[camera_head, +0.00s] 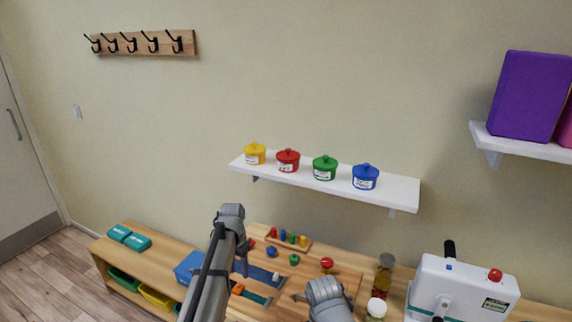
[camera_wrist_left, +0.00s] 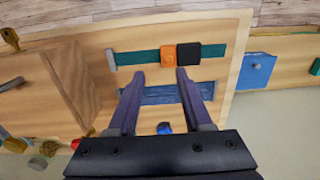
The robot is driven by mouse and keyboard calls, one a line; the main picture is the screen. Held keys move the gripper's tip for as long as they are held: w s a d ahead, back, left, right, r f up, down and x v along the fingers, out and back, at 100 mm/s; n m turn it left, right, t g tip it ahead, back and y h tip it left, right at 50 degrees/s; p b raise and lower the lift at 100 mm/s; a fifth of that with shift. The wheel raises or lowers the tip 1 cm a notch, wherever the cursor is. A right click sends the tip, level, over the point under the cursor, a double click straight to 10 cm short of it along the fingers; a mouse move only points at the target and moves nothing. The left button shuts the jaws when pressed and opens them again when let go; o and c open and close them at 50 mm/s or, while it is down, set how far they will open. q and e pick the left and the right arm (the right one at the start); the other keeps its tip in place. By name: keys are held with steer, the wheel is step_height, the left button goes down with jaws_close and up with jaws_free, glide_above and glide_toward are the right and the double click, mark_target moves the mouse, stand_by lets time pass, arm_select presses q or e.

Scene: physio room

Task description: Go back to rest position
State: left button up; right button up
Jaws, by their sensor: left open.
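My left arm rises from the bottom of the head view and bends down over the wooden activity board (camera_head: 345,279). My left gripper (camera_wrist_left: 160,78) is open and empty in the left wrist view, its two dark fingers apart above the board. Between and beyond the fingertips are a green strap with an orange buckle (camera_wrist_left: 168,54) and a black patch (camera_wrist_left: 190,62), and a blue strip (camera_wrist_left: 170,94) lies nearer. In the head view the left gripper is largely hidden behind my arm. My right arm shows at the bottom centre; its gripper is not visible.
A white wall shelf (camera_head: 400,189) holds yellow, red, green and blue lidded pots. A jar (camera_head: 384,274) and a white machine (camera_head: 462,287) stand to the right on the bench. A blue box (camera_head: 190,267) is close left of my left arm.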

arm_select(q)
steer(key=s+d, duration=0.8)
steer(key=s, duration=0.4)
steer(key=s+d+y, duration=0.1)
steer(key=s+d, duration=0.6)
steer(key=s, duration=0.6)
steer(key=shift+d, duration=0.35)
